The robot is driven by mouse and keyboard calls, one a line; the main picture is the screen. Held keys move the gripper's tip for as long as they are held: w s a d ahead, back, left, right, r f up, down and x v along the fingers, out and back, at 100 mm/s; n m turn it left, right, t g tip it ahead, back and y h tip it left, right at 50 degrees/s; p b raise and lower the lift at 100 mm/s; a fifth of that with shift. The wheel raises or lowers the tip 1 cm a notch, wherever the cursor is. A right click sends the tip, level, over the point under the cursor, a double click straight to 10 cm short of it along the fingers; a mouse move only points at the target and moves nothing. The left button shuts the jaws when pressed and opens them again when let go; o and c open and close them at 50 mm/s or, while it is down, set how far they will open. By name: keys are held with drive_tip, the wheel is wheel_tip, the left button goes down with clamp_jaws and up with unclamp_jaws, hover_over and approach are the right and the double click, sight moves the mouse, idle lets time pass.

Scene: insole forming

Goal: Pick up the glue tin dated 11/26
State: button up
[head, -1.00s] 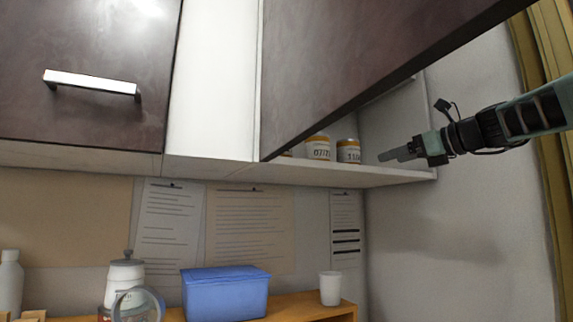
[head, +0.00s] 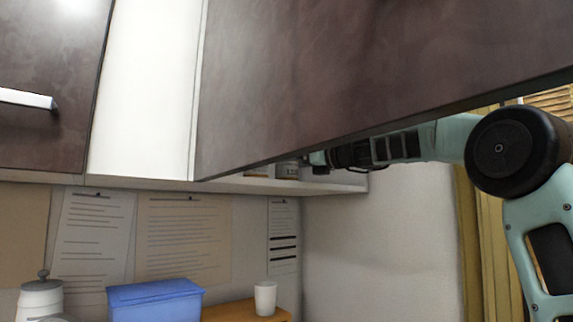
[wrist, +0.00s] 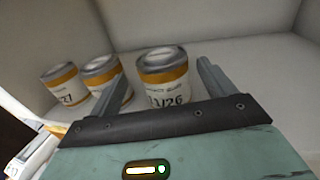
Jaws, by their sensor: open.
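The glue tin dated 11/26 (wrist: 163,75) is white with an orange band and a grey lid. It stands upright on the cabinet shelf in the wrist view, its date partly cut off by my gripper's body. My gripper (wrist: 165,84) is open, with one finger on either side of the tin in the picture; I see no grip on it. In the head view the tin (head: 287,170) shows only partly below the raised cabinet door, and my fingers are mostly hidden there.
Two similar tins stand to the left, a nearer one (wrist: 101,73) close by the left finger and another (wrist: 62,85) farther left. The raised dark door (head: 370,80) hangs over my arm. Bare shelf lies to the right of the dated tin.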

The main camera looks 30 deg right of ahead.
drive_tip(key=p+x, duration=0.1)
drive_tip(key=x, duration=0.1)
drive_tip(key=p+x, duration=0.2)
drive_tip(key=shift+w+d+r, duration=0.1)
drive_tip(key=shift+d+r, duration=0.05)
drive_tip(key=shift+r, duration=0.25)
drive_tip(key=shift+w+a+f+p, duration=0.15)
drive_tip(key=shift+w+a+p, duration=0.15)
drive_tip(key=shift+w, duration=0.25)
drive_tip(key=c, duration=1.2)
